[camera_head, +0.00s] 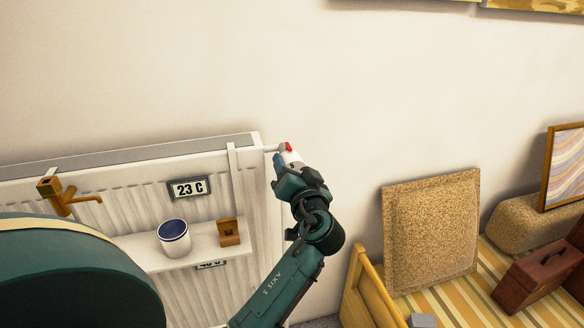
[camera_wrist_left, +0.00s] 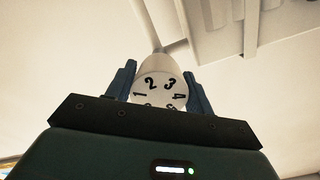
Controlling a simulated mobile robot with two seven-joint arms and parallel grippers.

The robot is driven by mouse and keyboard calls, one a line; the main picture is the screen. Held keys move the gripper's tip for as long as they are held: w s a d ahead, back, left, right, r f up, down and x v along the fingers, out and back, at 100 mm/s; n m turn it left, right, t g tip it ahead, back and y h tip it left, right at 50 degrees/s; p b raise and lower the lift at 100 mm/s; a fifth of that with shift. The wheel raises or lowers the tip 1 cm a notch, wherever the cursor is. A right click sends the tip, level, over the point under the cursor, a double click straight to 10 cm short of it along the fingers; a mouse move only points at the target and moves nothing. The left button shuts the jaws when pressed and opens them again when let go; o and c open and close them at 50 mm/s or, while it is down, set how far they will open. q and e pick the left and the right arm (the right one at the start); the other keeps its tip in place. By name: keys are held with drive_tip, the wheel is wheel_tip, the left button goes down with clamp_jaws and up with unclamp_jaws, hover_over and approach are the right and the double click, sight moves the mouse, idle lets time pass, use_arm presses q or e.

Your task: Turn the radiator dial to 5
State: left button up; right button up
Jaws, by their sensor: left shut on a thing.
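The white radiator (camera_head: 250,205) is on the wall at the left in the head view. Its dial is at the upper right corner, mostly hidden behind my gripper, with a red part (camera_head: 288,147) showing. In the left wrist view the dial (camera_wrist_left: 160,88) is a white cylinder with dark numbers; 1, 2, 3 and 4 can be read, and the lower ones are cut off by my gripper. My left gripper (camera_head: 284,162) is shut on the dial, with one finger on each side of it, also in the left wrist view (camera_wrist_left: 159,84). The right gripper is not in view.
A "23 C" display (camera_head: 188,188) is on the radiator. A shelf (camera_head: 190,253) carries a white cup (camera_head: 174,240) and a small brown holder (camera_head: 229,233). A brown tap-like piece (camera_head: 62,196) is at the left. A cork-like panel (camera_head: 432,232) and a brown case (camera_head: 540,275) stand right.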

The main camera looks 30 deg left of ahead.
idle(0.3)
use_arm(q)
drive_tip(key=o, duration=0.9)
